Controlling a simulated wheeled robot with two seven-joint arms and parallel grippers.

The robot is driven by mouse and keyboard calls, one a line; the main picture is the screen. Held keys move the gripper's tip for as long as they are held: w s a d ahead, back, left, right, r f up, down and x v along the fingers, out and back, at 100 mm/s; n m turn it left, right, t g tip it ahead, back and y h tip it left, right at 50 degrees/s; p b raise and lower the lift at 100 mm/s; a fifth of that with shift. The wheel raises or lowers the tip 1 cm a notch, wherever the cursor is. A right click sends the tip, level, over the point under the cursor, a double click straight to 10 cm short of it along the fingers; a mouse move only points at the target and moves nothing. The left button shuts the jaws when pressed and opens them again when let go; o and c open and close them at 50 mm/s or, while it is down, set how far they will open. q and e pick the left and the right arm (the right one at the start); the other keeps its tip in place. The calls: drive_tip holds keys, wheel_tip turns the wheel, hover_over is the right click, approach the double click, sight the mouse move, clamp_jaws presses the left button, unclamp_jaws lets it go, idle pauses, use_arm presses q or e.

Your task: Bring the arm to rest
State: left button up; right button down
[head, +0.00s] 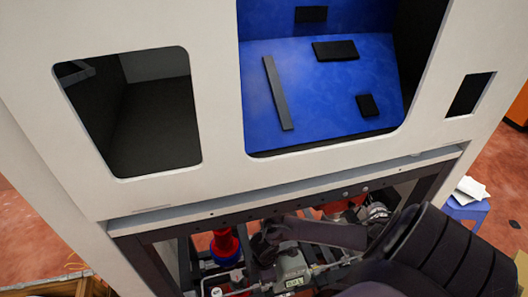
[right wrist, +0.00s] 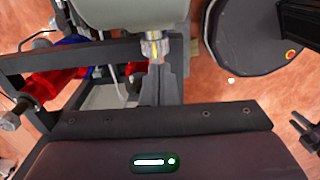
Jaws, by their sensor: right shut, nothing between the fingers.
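My right gripper (right wrist: 157,72) is shut and empty in the right wrist view, its narrow fingers together. Its tips are close below a metal fitting (right wrist: 155,45) on a grey-green housing (right wrist: 130,10); I cannot tell whether they touch. In the head view my right arm comes in from the lower right and reaches left under the cabinet's lower edge, among the machinery; its fingertips are hard to make out there. My left gripper is not in view.
A pale cabinet front (head: 220,110) with cut-out windows fills the head view. Its blue recess (head: 315,95) holds several black pieces. Below are a dark frame, red and blue parts (head: 225,248) and a meter with a display (head: 293,275). Papers (head: 470,190) lie at right.

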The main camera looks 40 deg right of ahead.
drive_tip(key=shift+r+p, duration=0.3)
drive_tip(key=shift+r, duration=0.3)
